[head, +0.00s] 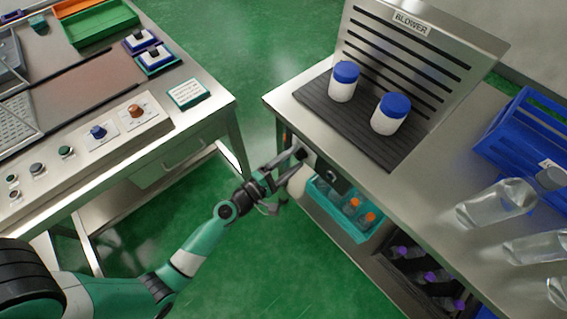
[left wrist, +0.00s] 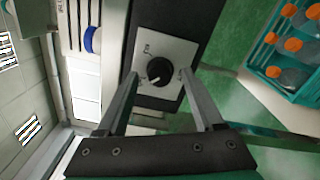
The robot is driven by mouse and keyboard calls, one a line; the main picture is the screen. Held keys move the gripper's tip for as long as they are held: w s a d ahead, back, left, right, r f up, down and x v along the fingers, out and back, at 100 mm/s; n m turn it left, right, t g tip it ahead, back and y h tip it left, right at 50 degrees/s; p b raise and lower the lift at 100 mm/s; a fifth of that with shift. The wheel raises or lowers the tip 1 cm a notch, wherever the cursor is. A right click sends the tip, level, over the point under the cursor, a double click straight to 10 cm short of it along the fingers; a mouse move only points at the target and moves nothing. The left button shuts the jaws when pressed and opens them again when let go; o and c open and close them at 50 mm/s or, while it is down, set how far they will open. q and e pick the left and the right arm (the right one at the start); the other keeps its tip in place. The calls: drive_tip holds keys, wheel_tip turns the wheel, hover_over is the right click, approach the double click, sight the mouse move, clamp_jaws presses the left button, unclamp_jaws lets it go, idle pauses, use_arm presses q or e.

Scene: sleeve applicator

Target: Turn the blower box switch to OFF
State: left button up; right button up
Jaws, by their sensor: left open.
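The blower box (left wrist: 185,25) is a dark box fixed under the front edge of the blower bench. In the left wrist view its pale switch plate (left wrist: 178,50) carries a round black knob (left wrist: 159,71) with a white pointer line. Small markings stand around the knob, one reading like ON at the upper left; I cannot tell for sure which one the pointer meets. My left gripper (left wrist: 161,76) is open, its two fingers on either side of the knob, with no clear contact. In the head view my left gripper (head: 284,178) is at the bench's front edge and partly hides the box.
The blower bench top (head: 425,205) holds two white jars with blue lids (head: 345,82) on a black grille before the slotted BLOWER panel (head: 410,60). A teal crate (head: 345,215) of orange-capped bottles sits below, close to my gripper. Another workbench (head: 190,120) stands left, with green floor between.

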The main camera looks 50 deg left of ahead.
use_arm(q)
drive_tip(key=s+b, duration=0.1)
drive_tip(key=s, duration=1)
drive_tip(key=shift+d, duration=0.4)
drive_tip(key=shift+s, duration=0.1)
